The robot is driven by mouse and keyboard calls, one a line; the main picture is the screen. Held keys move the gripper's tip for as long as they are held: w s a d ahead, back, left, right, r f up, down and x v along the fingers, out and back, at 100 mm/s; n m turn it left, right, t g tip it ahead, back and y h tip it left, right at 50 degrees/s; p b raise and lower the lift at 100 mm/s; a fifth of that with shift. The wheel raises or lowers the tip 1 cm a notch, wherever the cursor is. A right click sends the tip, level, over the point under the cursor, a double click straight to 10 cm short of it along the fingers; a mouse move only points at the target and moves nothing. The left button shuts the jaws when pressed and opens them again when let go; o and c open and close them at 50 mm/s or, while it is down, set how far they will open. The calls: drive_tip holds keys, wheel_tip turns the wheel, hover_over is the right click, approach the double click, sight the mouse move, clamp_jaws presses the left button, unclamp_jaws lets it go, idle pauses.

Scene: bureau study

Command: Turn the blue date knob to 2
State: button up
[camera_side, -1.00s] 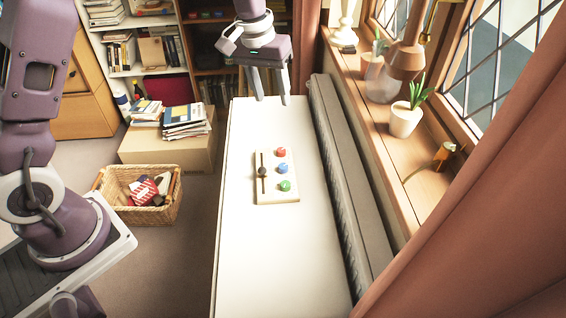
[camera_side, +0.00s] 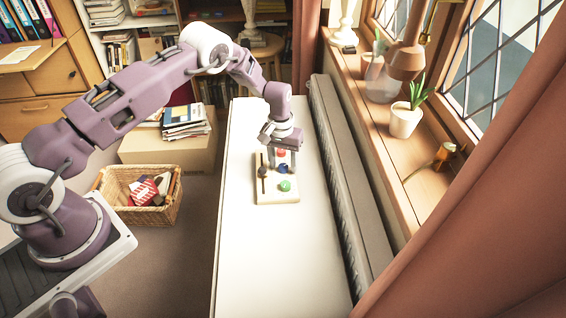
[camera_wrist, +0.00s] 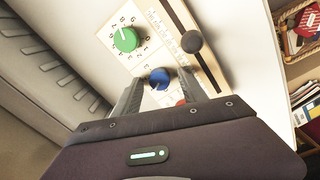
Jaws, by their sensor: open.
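The blue knob (camera_side: 284,168) sits on a cream board (camera_side: 290,197) between the green knob (camera_side: 285,186) and the red knob (camera_side: 281,153). My gripper (camera_side: 282,170) points down over the board. In the wrist view my gripper (camera_wrist: 163,88) is open, with one finger on each side of the blue knob; I cannot tell whether either touches it. The red knob (camera_wrist: 181,102) is mostly hidden behind my gripper.
A slider with a dark ball handle (camera_wrist: 191,42) stands up beside the knobs and close to one finger. The board lies on a white table (camera_side: 262,260). A grey radiator (camera_side: 345,180) runs along its right. The table's front is bare.

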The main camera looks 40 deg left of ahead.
drive_tip(key=shift+c, duration=0.2)
clamp_jaws()
drive_tip(key=m, duration=0.4)
drive_tip(key=shift+m, duration=2.9)
drive_tip(key=shift+o, duration=0.2)
unclamp_jaws()
